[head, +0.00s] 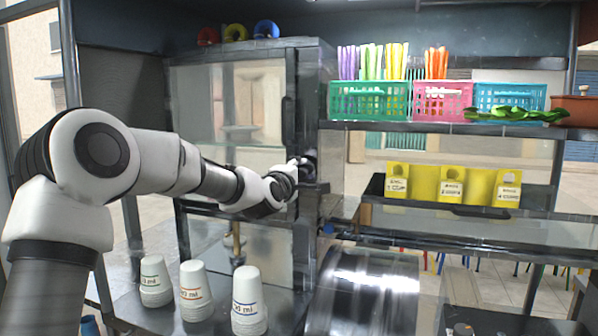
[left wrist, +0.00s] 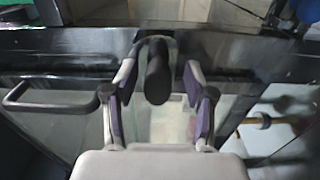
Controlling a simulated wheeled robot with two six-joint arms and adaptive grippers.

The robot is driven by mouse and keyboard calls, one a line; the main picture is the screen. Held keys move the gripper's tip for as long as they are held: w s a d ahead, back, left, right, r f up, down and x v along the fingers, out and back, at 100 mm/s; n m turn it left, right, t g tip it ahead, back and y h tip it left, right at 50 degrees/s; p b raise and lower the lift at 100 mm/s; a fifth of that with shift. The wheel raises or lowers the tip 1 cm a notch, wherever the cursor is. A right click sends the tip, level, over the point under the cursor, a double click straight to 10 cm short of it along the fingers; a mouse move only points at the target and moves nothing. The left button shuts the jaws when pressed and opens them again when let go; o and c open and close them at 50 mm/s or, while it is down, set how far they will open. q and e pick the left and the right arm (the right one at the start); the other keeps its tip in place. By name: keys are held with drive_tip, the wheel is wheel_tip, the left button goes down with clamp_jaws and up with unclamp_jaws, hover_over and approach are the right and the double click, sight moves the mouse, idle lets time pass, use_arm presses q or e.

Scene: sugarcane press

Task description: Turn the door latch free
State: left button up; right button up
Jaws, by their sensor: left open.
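The glass-paned cabinet door (head: 230,105) stands shut in a dark metal frame. Its latch is a black rounded lever (left wrist: 157,78) in the left wrist view, pointing toward the palm. My left gripper (head: 300,165) is at the door's right edge in the head view. In the left wrist view my left gripper (left wrist: 162,68) is open, with one finger on each side of the latch; I cannot tell whether either finger touches it. In the head view the latch is mostly hidden by the gripper. My right gripper is not in view.
A dark bar handle (left wrist: 45,95) is left of the latch in the wrist view. Stacked white cups (head: 192,290) stand on the counter below my arm. A shelf with green (head: 370,100), pink and blue baskets is at the right, above a yellow cup holder (head: 452,185).

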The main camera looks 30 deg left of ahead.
use_arm(q)
drive_tip(key=shift+s+r, duration=0.2)
drive_tip(key=shift+s, duration=0.1)
clamp_jaws()
drive_tip(key=shift+m, duration=0.3)
drive_tip(key=m, duration=0.3)
drive_tip(key=shift+m, duration=0.4)
drive_tip(key=m, duration=0.4)
drive_tip(key=m+p, duration=0.1)
drive_tip(key=m, duration=0.4)
drive_tip(key=shift+m+p, duration=0.8)
drive_tip(key=shift+m, duration=1.4)
